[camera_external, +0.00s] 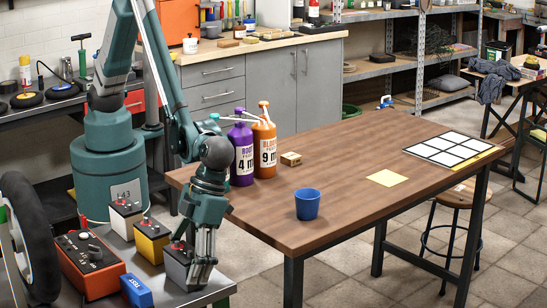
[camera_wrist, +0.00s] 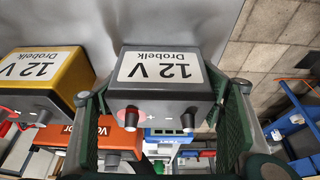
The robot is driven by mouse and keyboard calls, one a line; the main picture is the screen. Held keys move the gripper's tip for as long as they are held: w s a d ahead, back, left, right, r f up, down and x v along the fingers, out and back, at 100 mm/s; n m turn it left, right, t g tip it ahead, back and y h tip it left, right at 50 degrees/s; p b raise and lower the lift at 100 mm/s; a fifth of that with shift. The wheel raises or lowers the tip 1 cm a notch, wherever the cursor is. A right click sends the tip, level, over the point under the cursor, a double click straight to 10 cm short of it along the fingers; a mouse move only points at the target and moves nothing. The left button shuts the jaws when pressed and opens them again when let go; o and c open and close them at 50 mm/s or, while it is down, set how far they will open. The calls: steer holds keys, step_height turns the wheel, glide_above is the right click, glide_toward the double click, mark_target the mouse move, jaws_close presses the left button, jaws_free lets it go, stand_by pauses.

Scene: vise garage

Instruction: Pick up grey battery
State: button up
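The grey battery (camera_external: 177,262) stands on the grey bench at the lower left in the external view, partly hidden by my gripper (camera_external: 202,272). In the wrist view the grey battery (camera_wrist: 165,75) shows its white "12 V Drobelk" label and two dark terminals. My gripper (camera_wrist: 160,95) is open, with one green finger on each side of the battery. The fingers are very close to its sides; I cannot make out firm contact. The battery appears to rest on the bench.
An orange-red box (camera_external: 88,262) and a blue box (camera_external: 136,290) are nearby. The wooden table (camera_external: 345,150) holds a blue cup (camera_external: 307,204) and bottles (camera_external: 264,147).

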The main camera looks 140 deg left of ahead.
mark_target(184, 251)
steer(key=c, duration=1)
steer(key=shift+r, duration=0.1)
steer(key=shift+r+p, duration=1.25)
steer(key=shift+r, duration=3.65)
